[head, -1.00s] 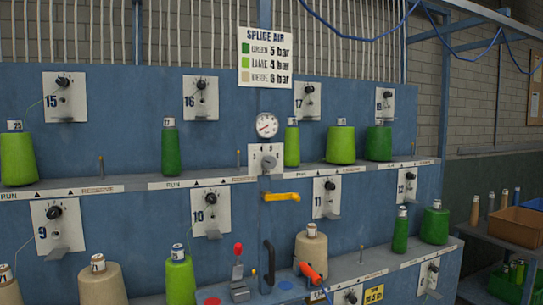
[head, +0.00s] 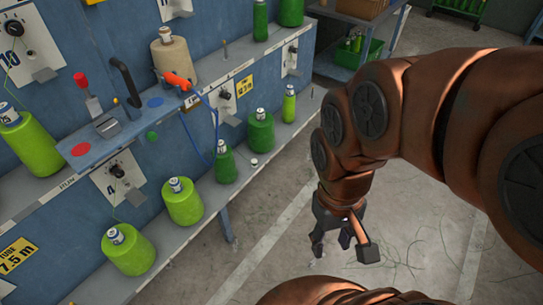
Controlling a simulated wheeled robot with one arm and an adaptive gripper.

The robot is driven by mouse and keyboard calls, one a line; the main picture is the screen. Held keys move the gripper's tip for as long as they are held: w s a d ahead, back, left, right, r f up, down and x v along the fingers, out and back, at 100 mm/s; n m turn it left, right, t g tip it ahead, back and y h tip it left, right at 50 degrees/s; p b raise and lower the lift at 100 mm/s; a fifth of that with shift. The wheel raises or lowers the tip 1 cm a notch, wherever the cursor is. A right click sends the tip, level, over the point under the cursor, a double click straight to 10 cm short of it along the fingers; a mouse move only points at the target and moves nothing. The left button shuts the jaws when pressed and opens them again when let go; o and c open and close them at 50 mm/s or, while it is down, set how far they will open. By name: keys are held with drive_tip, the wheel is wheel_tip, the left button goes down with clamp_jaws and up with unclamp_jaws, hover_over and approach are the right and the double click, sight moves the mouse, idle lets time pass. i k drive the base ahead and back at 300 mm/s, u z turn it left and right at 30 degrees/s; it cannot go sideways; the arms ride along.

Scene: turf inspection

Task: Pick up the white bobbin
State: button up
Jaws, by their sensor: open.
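A small white piece (head: 254,162) lies on the lower shelf, beside a dark green yarn cone (head: 226,163); it may be the white bobbin, but it is too small to tell. Several yarn cones have white tube tops, such as the beige cone (head: 176,60) on the upper ledge. My gripper (head: 342,245) points down with its fingers apart, empty, over the floor at the right. It is apart from the shelves and to the right of the small white piece.
Lime cones (head: 184,203) and (head: 128,251) stand on the lower shelf (head: 190,240). An orange tool (head: 178,80) with a blue hose sits on the upper ledge near a black handle (head: 126,80). A side table (head: 345,60) stands behind. The floor (head: 260,250) is mostly clear.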

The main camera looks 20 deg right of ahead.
sight(255, 165)
drive_tip(key=u, duration=0.5)
drive_tip(key=k, duration=0.55)
drive_tip(key=u, duration=0.9)
drive_tip(key=i, duration=0.95)
drive_tip(key=z, duration=0.9)
drive_tip(key=i, duration=0.3)
drive_tip(key=z, duration=0.3)
